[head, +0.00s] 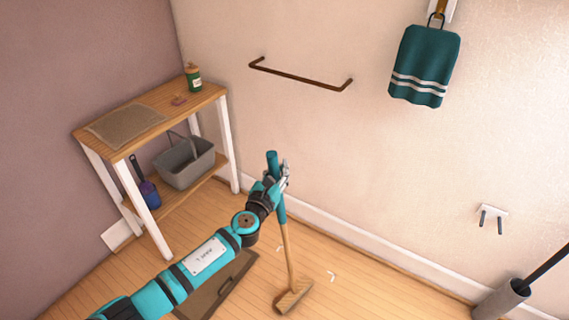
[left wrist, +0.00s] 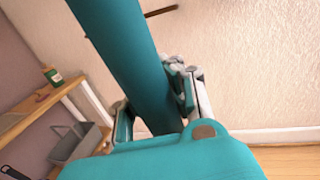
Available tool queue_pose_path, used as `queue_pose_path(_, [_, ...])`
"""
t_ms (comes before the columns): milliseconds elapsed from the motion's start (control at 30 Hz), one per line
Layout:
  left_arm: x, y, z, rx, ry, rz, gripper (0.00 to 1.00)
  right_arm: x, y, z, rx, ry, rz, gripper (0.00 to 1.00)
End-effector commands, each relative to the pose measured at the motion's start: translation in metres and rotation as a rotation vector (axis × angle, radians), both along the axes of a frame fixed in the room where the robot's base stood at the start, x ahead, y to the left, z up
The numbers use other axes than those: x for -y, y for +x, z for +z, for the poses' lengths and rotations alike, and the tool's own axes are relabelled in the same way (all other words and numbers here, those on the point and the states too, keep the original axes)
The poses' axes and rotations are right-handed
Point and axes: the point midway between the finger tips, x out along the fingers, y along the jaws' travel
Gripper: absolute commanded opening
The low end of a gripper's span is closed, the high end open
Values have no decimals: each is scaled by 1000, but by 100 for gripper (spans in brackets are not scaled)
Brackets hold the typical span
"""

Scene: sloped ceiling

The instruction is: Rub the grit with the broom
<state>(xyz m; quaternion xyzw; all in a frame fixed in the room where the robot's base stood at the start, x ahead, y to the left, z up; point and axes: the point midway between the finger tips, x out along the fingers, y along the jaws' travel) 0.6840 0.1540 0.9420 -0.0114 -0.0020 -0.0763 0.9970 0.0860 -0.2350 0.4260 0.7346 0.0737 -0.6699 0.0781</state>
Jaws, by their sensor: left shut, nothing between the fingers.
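The broom (head: 288,250) stands nearly upright on the floor, with a teal upper handle, a wooden lower shaft and a wide tan head. Small pale bits, apparently the grit (head: 331,276), lie on the floor right of the broom head. My right gripper is not in view.
A wooden shelf (head: 205,96) with a grey basket (head: 186,168) stands left. A brown flat object (head: 212,298) lies under my arm. A rail (head: 300,77), teal towel (head: 424,65) and hook (head: 492,213) are on the wall. A grey cylinder (head: 503,298) is at the lower right.

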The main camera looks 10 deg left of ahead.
Motion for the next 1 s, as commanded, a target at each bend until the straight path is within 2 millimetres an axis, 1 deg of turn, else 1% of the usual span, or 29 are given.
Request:
queue_pose_path(100, [-3, -8, -1, -3, 3, 1, 0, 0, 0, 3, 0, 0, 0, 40])
queue_pose_path(333, [-6, -16, -2, -5, 3, 1, 0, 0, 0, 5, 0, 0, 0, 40])
queue_pose_path(600, [-14, -37, -1, -5, 5, 1, 0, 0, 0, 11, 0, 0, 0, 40])
queue_pose_path(700, [-15, -42, 0, -3, 5, 1, 0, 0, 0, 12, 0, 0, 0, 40])
queue_pose_path(1000, [-16, -44, 1, -2, 3, 1, 0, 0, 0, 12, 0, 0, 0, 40])
